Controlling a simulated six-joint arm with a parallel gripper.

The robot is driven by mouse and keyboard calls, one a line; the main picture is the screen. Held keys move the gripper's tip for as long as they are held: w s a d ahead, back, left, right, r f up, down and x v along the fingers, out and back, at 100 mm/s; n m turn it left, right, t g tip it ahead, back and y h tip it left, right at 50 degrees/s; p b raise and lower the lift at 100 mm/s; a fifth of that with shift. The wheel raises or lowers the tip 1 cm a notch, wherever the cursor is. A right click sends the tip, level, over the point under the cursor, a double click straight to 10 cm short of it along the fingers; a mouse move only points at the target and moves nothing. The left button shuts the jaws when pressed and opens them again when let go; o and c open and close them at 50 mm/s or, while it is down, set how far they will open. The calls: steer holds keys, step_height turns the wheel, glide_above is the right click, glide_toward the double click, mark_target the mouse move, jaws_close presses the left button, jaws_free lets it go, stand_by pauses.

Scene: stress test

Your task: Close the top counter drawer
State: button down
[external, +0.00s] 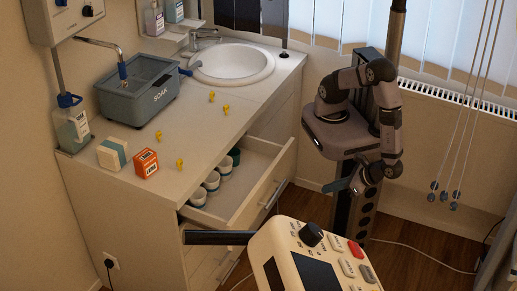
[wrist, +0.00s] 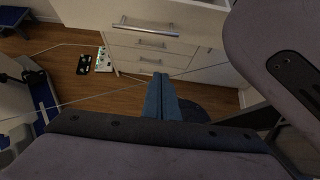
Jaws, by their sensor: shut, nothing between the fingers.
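The top counter drawer (external: 256,173) is pulled out from the white counter in the external view. Several white cups (external: 211,181) stand inside it. Its front with a metal handle (wrist: 145,27) shows at the top of the wrist view, above the shut lower drawers (wrist: 140,60). My gripper (external: 340,186) is shut and empty, to the right of the drawer front and apart from it. In the wrist view its blue fingers (wrist: 160,84) are together and point toward the lower drawers, below the open drawer's handle.
A beige control panel (external: 318,258) and a dark bar (external: 220,237) stand in the foreground. The countertop holds a SOAK tub (external: 140,92), a sink (external: 232,63), an orange box (external: 145,163) and small yellow pieces. Cords (external: 462,110) hang at the right.

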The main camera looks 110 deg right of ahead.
steer(key=shift+s+a+r, duration=0.2)
steer(key=shift+s, duration=0.05)
steer(key=c, duration=1.8)
jaws_free()
steer(key=shift+c, duration=0.2)
steer(key=w+d+r+m+g+h+p, duration=0.1)
steer(key=w+d+r+m+g, duration=0.15)
steer(key=w, duration=0.25)
steer(key=w+d+r+m+g, duration=0.2)
steer(key=w+m, duration=0.2)
steer(key=w, duration=0.2)
steer(key=w+d+r+m+g+y+p, duration=0.1)
steer(key=w+d+r+m+g+y, duration=0.2)
steer(key=d+m, duration=0.5)
steer(key=m+t+y, duration=0.2)
steer(key=m+y, duration=0.2)
glide_toward(274, 195)
steer(key=shift+n, duration=0.25)
steer(key=shift+w+d+f+b, duration=0.1)
steer(key=shift+w+f+b, duration=0.15)
steer(key=shift+f, duration=0.95)
steer(key=shift+w+d+f+b, duration=0.15)
steer(key=shift+f+b, duration=0.2)
steer(key=shift+f, duration=0.85)
steer(key=shift+w+f+b, duration=0.2)
steer(key=shift+f+b, duration=0.1)
steer(key=shift+f, duration=0.9)
steer(key=shift+c, duration=0.7)
